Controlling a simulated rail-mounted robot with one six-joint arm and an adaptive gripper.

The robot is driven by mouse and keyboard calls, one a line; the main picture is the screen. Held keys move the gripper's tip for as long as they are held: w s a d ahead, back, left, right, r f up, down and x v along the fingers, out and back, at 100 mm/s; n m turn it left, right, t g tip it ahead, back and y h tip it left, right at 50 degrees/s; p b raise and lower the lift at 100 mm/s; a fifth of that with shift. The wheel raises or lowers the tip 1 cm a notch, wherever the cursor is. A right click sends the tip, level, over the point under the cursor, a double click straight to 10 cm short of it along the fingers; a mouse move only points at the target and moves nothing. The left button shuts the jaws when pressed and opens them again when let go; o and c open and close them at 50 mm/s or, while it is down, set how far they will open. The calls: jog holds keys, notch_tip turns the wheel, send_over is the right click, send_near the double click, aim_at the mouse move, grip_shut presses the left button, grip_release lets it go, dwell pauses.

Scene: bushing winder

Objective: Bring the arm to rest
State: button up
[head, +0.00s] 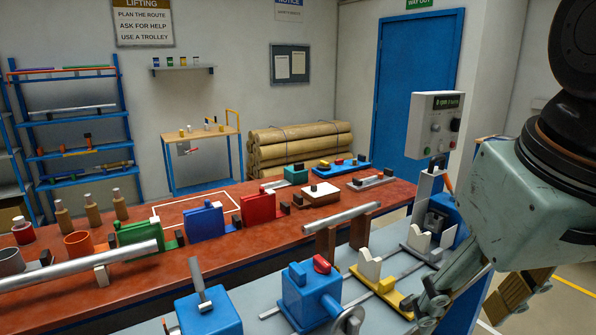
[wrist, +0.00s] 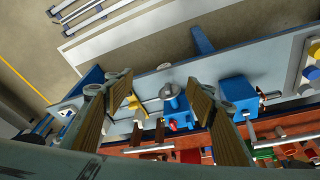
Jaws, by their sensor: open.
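My gripper (wrist: 160,84) is open, with its two brown-padded fingers wide apart and nothing between them in the wrist view. In the head view my arm comes in from the right edge and the gripper hangs at the lower right, partly cut off. It is above the right end of the grey machine bench (head: 238,300). In the wrist view the bench, with a blue block (wrist: 238,92) and a round grey metal part (wrist: 171,90), lies below the fingers. I cannot tell the exact height above it.
The grey bench carries a blue housing (head: 308,296), a yellow stand with a white V-rest (head: 370,264) and a control box (head: 436,122) on its right.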

jog(key=shift+m, duration=0.3)
jog(key=shift+s+a+f, duration=0.1)
jog(key=shift+s+f, duration=0.15)
jog(key=shift+s, duration=0.7)
jog(key=shift+s+a+f, duration=0.1)
jog(key=shift+s+f, duration=0.15)
jog(key=shift+s, duration=0.7)
jog(key=shift+s+f, duration=0.25)
jog(key=shift+s, duration=0.7)
jog(key=shift+c, duration=0.9)
